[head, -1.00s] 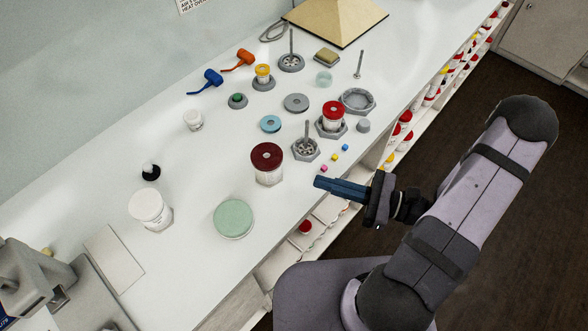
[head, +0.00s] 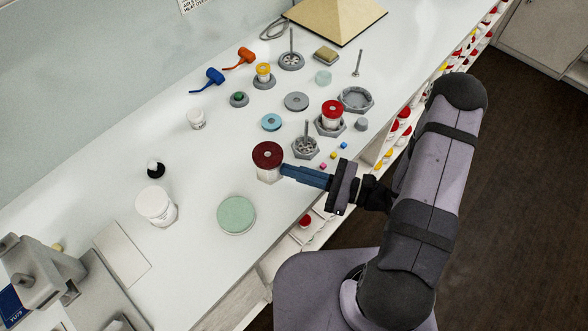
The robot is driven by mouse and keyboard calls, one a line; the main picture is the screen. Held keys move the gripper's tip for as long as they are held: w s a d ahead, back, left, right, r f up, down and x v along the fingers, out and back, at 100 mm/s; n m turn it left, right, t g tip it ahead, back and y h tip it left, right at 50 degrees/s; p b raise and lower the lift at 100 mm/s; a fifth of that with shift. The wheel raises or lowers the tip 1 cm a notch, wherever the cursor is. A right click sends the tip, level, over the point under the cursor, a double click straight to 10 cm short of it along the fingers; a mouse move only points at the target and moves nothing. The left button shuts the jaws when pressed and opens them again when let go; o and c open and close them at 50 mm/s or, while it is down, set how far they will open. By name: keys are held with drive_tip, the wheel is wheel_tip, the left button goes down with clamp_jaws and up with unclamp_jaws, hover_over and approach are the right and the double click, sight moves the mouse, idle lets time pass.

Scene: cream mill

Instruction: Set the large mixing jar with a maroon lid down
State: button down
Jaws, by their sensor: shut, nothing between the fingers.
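Nothing shows between the fingers.
A pale green disc (head: 236,215) and a large white jar (head: 157,204) are nearer the front left. Bare bench lies left of the maroon-lidded jar.

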drive_tip(key=b, duration=0.1)
hover_over(251, 169)
drive_tip(key=shift+a, duration=0.15)
idle(0.5)
drive_tip(key=b+v, duration=0.3)
drive_tip(key=v, duration=1.1)
drive_tip(key=shift+b, duration=0.35)
